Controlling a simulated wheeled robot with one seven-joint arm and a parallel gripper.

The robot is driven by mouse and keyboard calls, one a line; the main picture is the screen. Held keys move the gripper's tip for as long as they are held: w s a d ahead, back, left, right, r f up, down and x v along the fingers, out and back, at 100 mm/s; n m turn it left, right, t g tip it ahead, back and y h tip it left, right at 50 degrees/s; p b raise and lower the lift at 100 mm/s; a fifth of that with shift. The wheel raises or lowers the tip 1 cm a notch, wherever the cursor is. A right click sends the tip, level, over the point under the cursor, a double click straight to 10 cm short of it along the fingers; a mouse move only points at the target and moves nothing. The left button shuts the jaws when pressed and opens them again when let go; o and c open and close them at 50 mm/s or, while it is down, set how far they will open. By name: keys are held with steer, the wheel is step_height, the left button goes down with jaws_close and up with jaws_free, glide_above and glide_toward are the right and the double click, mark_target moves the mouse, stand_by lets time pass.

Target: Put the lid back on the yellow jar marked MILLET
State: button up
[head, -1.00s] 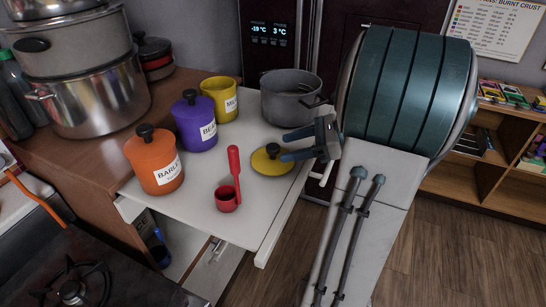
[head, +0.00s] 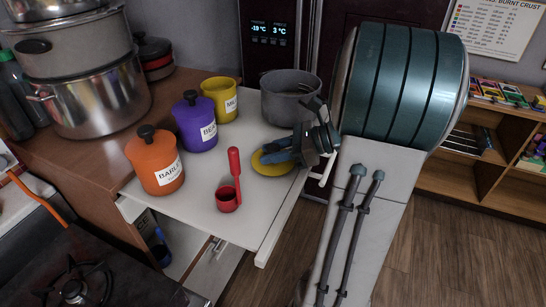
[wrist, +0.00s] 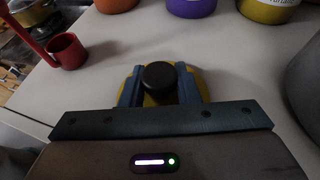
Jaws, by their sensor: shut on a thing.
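The yellow jar (head: 221,99) stands without a lid at the back of the white pull-out surface, its label partly readable as "MI...". The yellow lid (head: 270,165) lies flat on the white surface to the right of the red scoop. My gripper (head: 280,151) is low over the lid, and its arm hides part of it in the head view. In the wrist view my gripper (wrist: 160,88) has its two blue fingers on either side of the lid's black knob (wrist: 159,76), shut on it. The lid's yellow rim (wrist: 196,78) shows around the fingers.
The purple jar (head: 196,126) and the orange jar (head: 156,165) stand lidded, left of the yellow jar. A red scoop (head: 229,199) stands with its handle upright left of the lid. A grey pot (head: 288,100) stands close behind my gripper.

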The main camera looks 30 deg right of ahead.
mark_target(274, 147)
steer(key=shift+r, duration=0.1)
step_height(274, 147, up, 18)
steer(key=shift+p, duration=0.3)
steer(key=shift+o, duration=1.2)
steer(key=shift+c, duration=1.2)
